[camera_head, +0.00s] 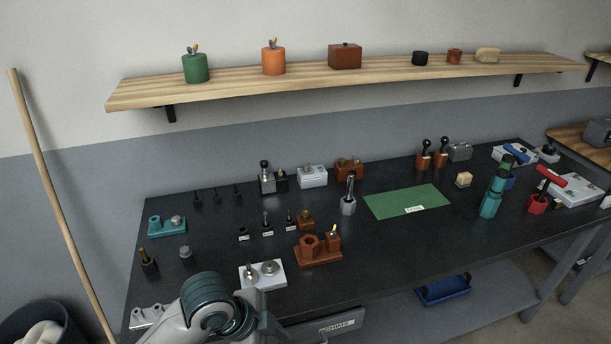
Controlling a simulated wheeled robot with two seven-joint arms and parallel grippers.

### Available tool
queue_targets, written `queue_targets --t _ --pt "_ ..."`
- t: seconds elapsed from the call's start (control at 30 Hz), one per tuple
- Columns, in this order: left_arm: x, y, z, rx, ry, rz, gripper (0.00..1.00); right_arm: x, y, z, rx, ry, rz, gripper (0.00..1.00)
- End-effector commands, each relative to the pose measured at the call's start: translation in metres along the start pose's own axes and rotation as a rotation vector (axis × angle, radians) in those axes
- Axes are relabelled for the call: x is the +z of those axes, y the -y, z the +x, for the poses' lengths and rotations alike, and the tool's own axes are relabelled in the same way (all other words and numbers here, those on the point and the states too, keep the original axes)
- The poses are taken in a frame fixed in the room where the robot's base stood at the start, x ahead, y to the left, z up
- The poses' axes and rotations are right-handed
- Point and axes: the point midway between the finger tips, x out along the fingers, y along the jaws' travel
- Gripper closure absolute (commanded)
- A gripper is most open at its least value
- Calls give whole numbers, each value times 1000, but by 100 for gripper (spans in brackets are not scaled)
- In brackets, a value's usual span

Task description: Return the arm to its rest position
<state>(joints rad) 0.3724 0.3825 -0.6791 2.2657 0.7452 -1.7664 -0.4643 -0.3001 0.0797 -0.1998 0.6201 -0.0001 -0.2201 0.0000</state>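My arm (208,303), grey with dark teal joint rings, rises at the bottom edge, left of centre, in the head view. I take it for my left arm. It overlaps the front edge of the black bench (380,245). A grey-teal part (266,322) at its right end may be the gripper, but its fingers cannot be made out. It appears just in front of a white plate (277,282) with round metal pieces; whether they touch cannot be told. My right gripper is not in view.
Brown fixtures (318,256), a green mat (390,210) and a teal bottle (490,204) stand on the bench. A wooden shelf (230,93) runs above. A wooden pole (60,205) leans at left, near a dark bin (62,318). Bare bench lies right of centre.

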Motion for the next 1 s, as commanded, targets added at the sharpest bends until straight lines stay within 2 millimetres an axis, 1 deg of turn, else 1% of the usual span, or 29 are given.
queue_targets --t 0.03,0.17,0.27,0.37,0.5,0.57,0.7,0.8,1.0 --pt "3 -9 6 -8 -15 -62 73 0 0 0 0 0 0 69" --pt "14 -22 17 -49 -40 -228 73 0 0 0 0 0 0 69" --pt "28 -34 24 -82 -48 -362 73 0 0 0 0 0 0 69" --pt "45 -47 29 -116 -43 -498 73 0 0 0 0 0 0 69" --pt "75 -69 34 -166 -21 -689 73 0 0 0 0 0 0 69" --pt "91 -80 35 -190 -3 -771 73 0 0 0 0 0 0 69" --pt "128 -108 33 -247 50 -945 73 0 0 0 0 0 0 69" --pt "148 -125 31 -281 85 -1034 73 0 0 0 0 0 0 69" --pt "181 -154 24 -333 150 -1161 73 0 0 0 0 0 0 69"
